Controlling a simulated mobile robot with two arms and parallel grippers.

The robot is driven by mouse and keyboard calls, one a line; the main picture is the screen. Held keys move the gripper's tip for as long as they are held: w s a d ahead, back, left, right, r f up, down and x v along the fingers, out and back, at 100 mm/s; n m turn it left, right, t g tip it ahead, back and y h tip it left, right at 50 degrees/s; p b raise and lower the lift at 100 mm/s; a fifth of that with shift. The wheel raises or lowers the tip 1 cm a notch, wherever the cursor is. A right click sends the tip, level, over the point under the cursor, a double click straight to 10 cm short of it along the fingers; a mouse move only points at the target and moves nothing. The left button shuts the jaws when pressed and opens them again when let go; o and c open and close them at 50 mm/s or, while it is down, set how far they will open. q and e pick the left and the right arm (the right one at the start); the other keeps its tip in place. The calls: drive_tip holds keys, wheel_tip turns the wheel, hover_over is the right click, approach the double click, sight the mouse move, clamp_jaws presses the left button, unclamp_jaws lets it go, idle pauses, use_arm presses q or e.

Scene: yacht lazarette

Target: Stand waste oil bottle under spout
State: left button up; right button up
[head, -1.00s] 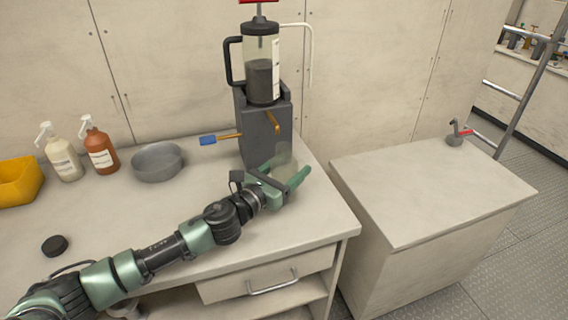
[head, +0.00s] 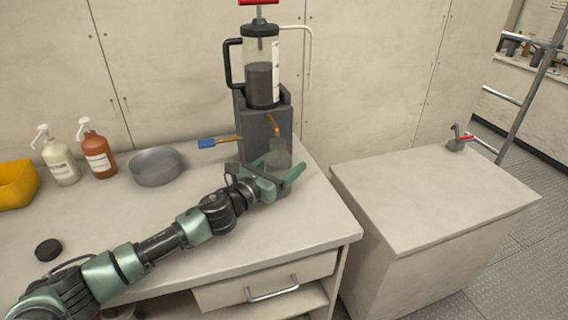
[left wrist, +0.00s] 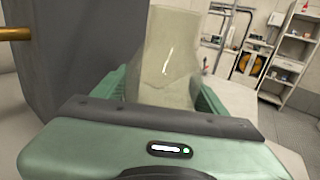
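The waste oil bottle (head: 279,154), pale and translucent, stands about upright at the front of a dark grey stand (head: 254,141). Its top is just below the brass spout (head: 274,124) in the head view; the exact gap cannot be told. My left gripper (head: 283,174) is low at the bench with its green fingers on either side of the bottle, seemingly shut on it. In the left wrist view the bottle (left wrist: 168,60) fills the space between the fingers, beside the dark stand. Its base is hidden. My right gripper is not in view.
A clear jug (head: 262,75) of dark liquid sits on the stand. A blue-handled lever (head: 208,143) sticks out left. A grey bowl (head: 156,166), two pump bottles (head: 97,150), a yellow bin (head: 16,184) and a black cap (head: 48,250) lie left. The right counter (head: 430,195) is mostly clear.

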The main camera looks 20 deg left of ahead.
sight(278, 167)
use_arm(q)
drive_tip(key=shift+r, duration=0.15)
drive_tip(key=v, duration=0.6)
drive_tip(key=shift+s+a, duration=0.1)
drive_tip(key=shift+s, duration=0.1)
drive_tip(key=shift+s+a, duration=0.15)
drive_tip(key=shift+s, duration=0.35)
